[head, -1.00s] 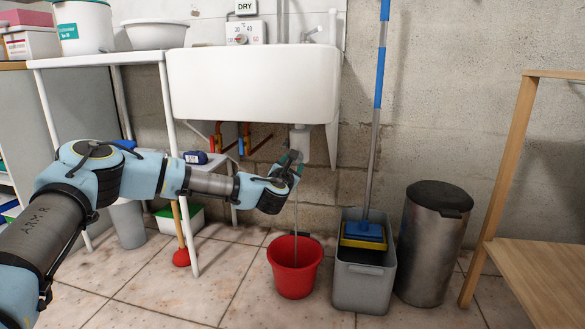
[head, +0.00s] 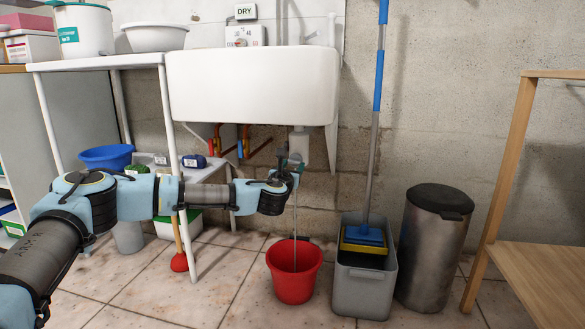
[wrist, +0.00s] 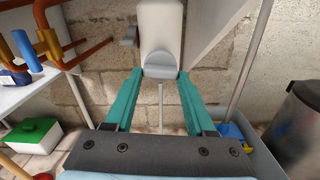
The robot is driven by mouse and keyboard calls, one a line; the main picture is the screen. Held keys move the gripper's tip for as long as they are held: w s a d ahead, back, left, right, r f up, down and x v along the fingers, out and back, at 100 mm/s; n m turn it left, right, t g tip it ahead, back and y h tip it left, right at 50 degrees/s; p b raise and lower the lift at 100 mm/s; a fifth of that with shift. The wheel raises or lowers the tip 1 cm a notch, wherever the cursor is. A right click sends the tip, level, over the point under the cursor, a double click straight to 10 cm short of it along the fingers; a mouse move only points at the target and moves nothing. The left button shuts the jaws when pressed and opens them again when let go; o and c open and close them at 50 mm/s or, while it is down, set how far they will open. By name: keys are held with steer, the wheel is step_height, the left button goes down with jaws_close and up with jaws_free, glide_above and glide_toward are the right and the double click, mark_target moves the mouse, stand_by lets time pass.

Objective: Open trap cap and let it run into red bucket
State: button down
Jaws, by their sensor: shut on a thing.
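The white trap (head: 299,146) hangs under the sink and also shows in the wrist view (wrist: 160,30). The grey trap cap (wrist: 160,73) is at its lower end. My gripper (head: 295,163) is at the trap's bottom, its teal fingers on either side of the cap and shut on it in the wrist view (wrist: 160,75). A thin stream (head: 296,218) runs down from there into the red bucket (head: 294,285), which stands upright on the floor below. The stream also shows below the cap in the wrist view (wrist: 161,108). The cap's threads are hidden.
A grey bin (head: 362,290) with a blue-handled mop stands close right of the bucket, beside a metal trash can (head: 435,250). The white sink (head: 253,88) is above. Copper pipes (head: 216,140) and a plunger (head: 179,262) are left. Floor left of the bucket is clear.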

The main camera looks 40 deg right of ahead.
steer(key=shift+c, duration=1.2)
jaws_free()
steer(key=p+v, duration=0.3)
steer(key=v, duration=0.7)
steer(key=shift+s+a, duration=0.15)
steer(key=shift+a, duration=0.2)
